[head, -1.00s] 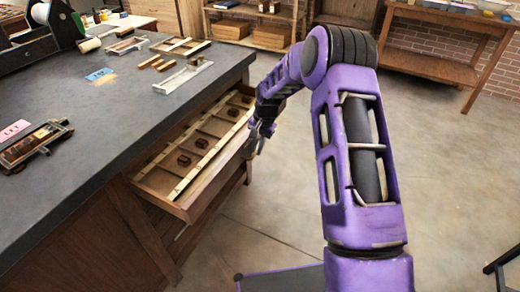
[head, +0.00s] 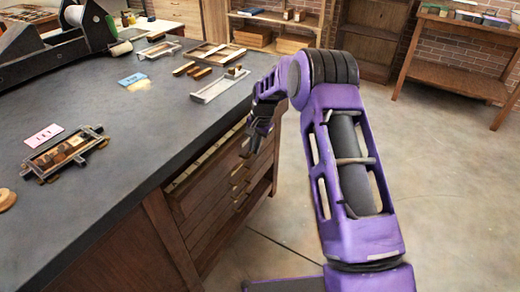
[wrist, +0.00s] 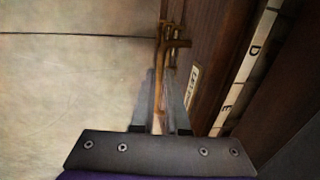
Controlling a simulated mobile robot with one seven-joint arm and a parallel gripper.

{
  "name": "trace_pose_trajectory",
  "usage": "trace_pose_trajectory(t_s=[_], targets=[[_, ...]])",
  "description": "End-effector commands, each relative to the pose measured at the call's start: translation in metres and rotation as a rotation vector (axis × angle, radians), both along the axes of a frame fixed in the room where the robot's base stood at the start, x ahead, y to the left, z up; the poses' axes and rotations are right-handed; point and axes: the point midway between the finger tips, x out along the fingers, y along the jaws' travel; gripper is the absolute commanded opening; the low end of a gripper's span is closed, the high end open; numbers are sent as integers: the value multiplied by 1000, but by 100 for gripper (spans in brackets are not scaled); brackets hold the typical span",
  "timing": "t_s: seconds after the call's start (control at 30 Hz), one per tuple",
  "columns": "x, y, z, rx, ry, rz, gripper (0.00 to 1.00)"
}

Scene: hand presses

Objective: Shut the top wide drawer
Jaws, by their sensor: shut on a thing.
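The top wide drawer (head: 203,182) sits under the dark worktop at its right side. Only a thin strip of its inside shows, so it stands a little open. In the wrist view, its brown wooden front (wrist: 206,40) is right of my fingers, with a pale lettered strip (wrist: 247,65) inside it. My gripper (head: 247,150) is at the drawer front, and it also shows in the wrist view (wrist: 160,115). Its fingers are shut on the brass drawer handle (wrist: 172,42). The exact contact is partly hidden and dark.
More drawers with brass pulls (head: 238,187) lie below. The worktop (head: 130,140) overhangs the drawer and carries a press (head: 70,40), metal trays (head: 220,86) and a type holder (head: 65,152). The concrete floor (head: 310,225) to the right is clear.

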Motion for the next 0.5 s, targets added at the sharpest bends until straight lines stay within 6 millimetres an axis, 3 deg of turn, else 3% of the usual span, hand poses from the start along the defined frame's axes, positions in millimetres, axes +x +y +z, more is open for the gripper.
trace_pose_trajectory(t_s=[0.5], targets=[[6,8,0,1,0,-1,0]])
